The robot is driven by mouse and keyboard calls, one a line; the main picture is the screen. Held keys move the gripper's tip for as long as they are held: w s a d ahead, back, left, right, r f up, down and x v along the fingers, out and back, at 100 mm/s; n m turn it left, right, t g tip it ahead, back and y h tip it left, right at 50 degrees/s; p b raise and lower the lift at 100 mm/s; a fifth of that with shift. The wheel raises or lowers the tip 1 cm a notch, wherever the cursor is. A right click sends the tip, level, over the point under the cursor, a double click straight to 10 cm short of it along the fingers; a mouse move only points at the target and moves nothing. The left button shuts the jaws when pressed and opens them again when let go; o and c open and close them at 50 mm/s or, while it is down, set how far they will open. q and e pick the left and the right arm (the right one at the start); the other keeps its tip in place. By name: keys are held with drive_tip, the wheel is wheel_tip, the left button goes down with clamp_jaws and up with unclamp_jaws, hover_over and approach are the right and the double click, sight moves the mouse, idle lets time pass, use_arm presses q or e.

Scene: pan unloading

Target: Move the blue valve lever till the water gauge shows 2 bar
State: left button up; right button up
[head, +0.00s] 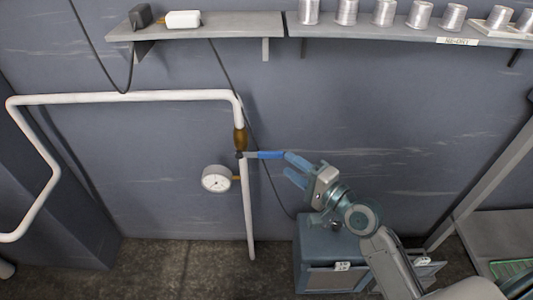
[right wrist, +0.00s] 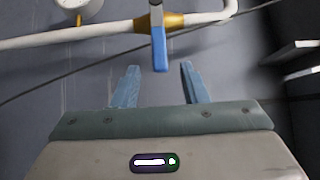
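The blue valve lever (head: 269,155) points to the right, roughly level, from the brass valve (head: 240,139) on the white pipe in the head view. The round white water gauge (head: 216,179) sits just below and left of the valve; its reading is too small to tell. My right gripper (head: 285,168) is close to the lever's free end. In the right wrist view the lever (right wrist: 159,50) shows ahead of the open, empty fingers (right wrist: 158,78), its tip about midway between them. My left gripper is not in view.
The white pipe (head: 130,97) runs along the wall and down. A dark cable (head: 262,150) hangs behind the valve. Wall shelves (head: 220,25) with several metal cans are above. A blue-grey cabinet (head: 312,258) stands below my right arm.

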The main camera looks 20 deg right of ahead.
sight(277, 156)
drive_tip(key=x, duration=0.8)
drive_tip(key=shift+d+f, duration=0.1)
clamp_jaws()
